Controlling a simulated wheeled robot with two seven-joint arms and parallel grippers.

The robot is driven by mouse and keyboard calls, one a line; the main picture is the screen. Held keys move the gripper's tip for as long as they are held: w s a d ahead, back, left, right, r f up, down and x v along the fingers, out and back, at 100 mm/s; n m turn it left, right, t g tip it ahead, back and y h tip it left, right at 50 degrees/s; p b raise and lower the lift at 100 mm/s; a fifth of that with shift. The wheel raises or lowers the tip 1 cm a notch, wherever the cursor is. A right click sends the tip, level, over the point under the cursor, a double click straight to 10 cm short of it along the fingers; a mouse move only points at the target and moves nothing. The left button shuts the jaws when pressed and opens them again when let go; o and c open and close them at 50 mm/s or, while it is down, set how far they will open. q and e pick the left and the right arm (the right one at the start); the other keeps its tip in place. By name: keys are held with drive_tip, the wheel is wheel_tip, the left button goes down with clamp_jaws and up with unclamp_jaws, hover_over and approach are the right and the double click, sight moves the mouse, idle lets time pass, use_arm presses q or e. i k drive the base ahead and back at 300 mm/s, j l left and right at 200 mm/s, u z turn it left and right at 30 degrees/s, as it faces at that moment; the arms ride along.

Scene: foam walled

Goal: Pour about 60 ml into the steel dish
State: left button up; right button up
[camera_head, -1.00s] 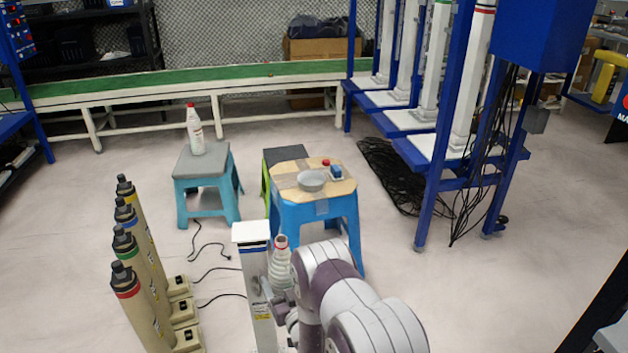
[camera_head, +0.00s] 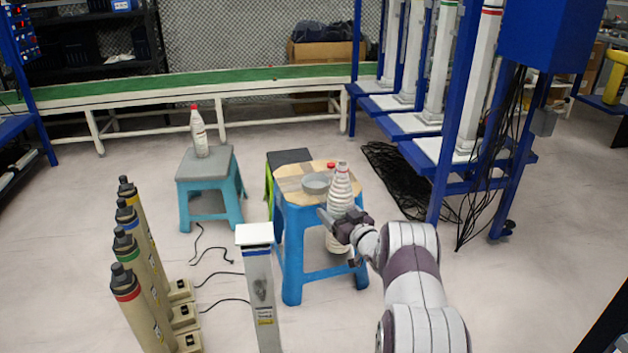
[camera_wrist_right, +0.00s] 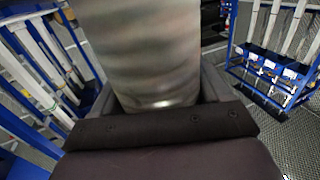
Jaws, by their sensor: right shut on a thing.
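The steel dish (camera_head: 316,183) sits on the wooden top of a blue stool (camera_head: 290,215). My right gripper (camera_head: 343,222) is shut on a pale ribbed bottle (camera_head: 341,195) and holds it roughly upright at the stool's front right, near the dish. The bottle's mouth is above the dish's level, and no stream shows. In the right wrist view the bottle (camera_wrist_right: 152,50) fills the space between the fingers, blurred. The bottle hides part of the stool top. My left gripper is not in view.
A red-capped bottle (camera_head: 199,132) stands on a grey-topped stool (camera_head: 207,165). A narrow white-topped post (camera_head: 256,280) stands left of my right arm. Several tan cylinders (camera_head: 140,300) stand at the left.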

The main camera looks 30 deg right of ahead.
sight(315, 184)
drive_tip(key=i, duration=0.95)
